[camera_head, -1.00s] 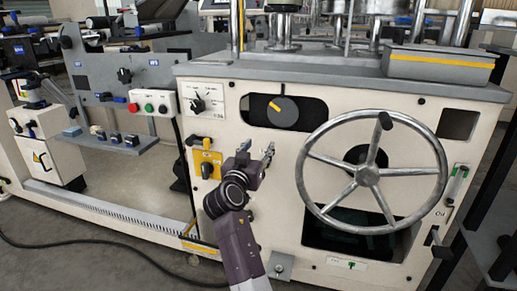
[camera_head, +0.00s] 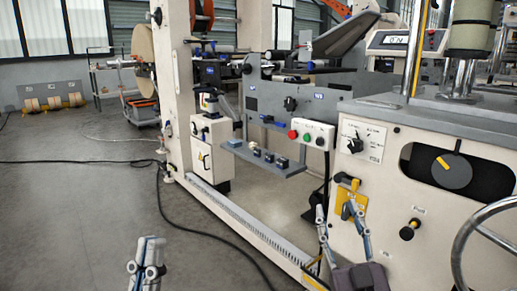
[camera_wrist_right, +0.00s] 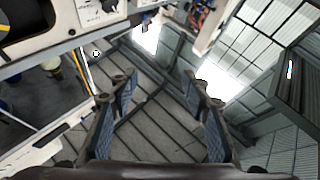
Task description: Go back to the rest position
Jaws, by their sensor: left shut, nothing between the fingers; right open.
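My left gripper (camera_head: 149,250) is at the bottom left of the head view, pointing up over bare floor. Its fingers are together and hold nothing.
The handwheel (camera_head: 465,255) is at the right edge. A shelf with small blocks (camera_head: 262,165) and a button box (camera_head: 305,134) stick out left of the panel. A black cable (camera_head: 215,238) lies on the floor. The floor at left (camera_head: 75,220) is mostly clear.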

